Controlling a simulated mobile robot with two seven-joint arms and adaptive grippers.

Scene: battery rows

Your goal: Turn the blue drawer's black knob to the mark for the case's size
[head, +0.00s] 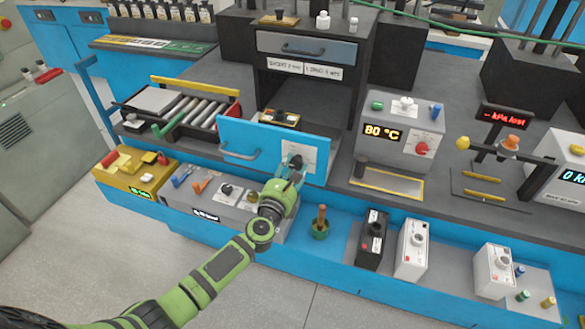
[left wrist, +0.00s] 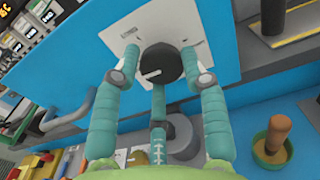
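The blue drawer front (head: 239,137) stands upright at the middle of the bench, with a handle (head: 240,152) on its left. A white dial plate (left wrist: 122,37) is on its right part. The black knob (left wrist: 162,66) sits on that plate, its pale pointer line aiming left and slightly down in the left wrist view. My left gripper (head: 293,172) is at the knob, two teal fingers bent in against its sides and a third below it. Marks on the plate are mostly covered or too small to read. I cannot tell which object is the case. My right gripper is out of view.
A label strip (head: 305,69) hangs behind the drawer. A heater box reading 80 °C (head: 401,138) stands to the right. A roller tray (head: 180,110) is to the left.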

